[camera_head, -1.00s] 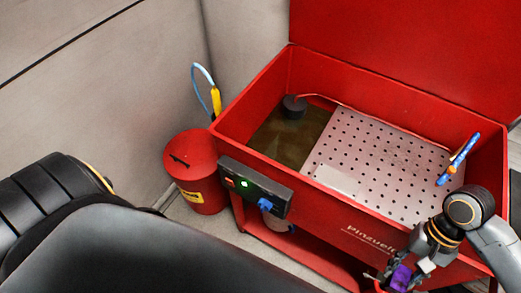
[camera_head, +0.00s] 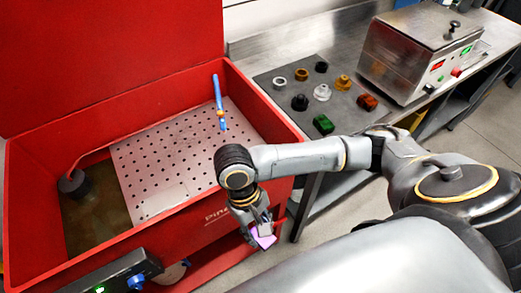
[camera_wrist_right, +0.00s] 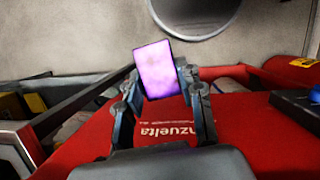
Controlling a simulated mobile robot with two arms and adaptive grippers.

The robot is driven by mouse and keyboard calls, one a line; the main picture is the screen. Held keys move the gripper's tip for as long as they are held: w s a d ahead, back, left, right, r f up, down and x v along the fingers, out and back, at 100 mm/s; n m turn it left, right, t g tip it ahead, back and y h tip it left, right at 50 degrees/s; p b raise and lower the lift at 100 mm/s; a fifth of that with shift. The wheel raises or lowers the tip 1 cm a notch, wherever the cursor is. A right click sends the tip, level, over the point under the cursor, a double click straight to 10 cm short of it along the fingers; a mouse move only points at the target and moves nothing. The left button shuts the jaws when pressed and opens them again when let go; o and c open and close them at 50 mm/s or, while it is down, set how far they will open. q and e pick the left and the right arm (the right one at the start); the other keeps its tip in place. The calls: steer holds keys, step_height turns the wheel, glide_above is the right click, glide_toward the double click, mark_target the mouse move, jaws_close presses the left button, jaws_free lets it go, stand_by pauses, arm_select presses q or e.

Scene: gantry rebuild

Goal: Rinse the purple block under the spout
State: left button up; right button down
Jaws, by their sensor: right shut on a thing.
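The purple block (camera_head: 264,237) is held in my right gripper (camera_head: 260,228), in front of the red wash basin's front wall in the head view. In the right wrist view the purple block (camera_wrist_right: 158,70) stands slightly tilted between the two fingers of the right gripper (camera_wrist_right: 160,84). The spout (camera_head: 218,96) is a blue upright nozzle with an orange band, at the right part of the basin over the perforated tray (camera_head: 165,150). The block is outside the basin, apart from the spout. My left gripper is not in view.
The red basin (camera_head: 110,243) has dark liquid (camera_head: 95,220) and a dark round fitting (camera_head: 73,183) at left. A raised red lid (camera_head: 110,60) stands behind. A steel bench at right holds a dark mat (camera_head: 272,84) with several small parts and a metal box (camera_head: 405,50).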

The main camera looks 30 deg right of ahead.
steer(key=w+d+r+n+t, duration=0.2)
steer(key=w+d+r, duration=0.1)
steer(key=w+r, duration=0.4)
steer(key=w+d+r+n+t, duration=0.25)
steer(key=w+r, duration=0.25)
steer(key=w, duration=0.5)
steer(key=w+d+f+m+t, duration=0.1)
steer(key=w+f+m, duration=0.15)
steer(key=f, duration=0.45)
steer(key=w+d+f+m+t, duration=0.1)
steer(key=w+f+m+t, duration=0.15)
steer(key=f, duration=0.45)
steer(key=w+f+g, duration=0.1)
steer(key=w+f, duration=0.1)
steer(key=w, duration=0.8)
steer(key=shift+w+f+m, duration=0.2)
steer(key=shift+w+m, duration=0.1)
steer(key=shift+m, duration=0.15)
steer(key=shift+d, duration=0.1)
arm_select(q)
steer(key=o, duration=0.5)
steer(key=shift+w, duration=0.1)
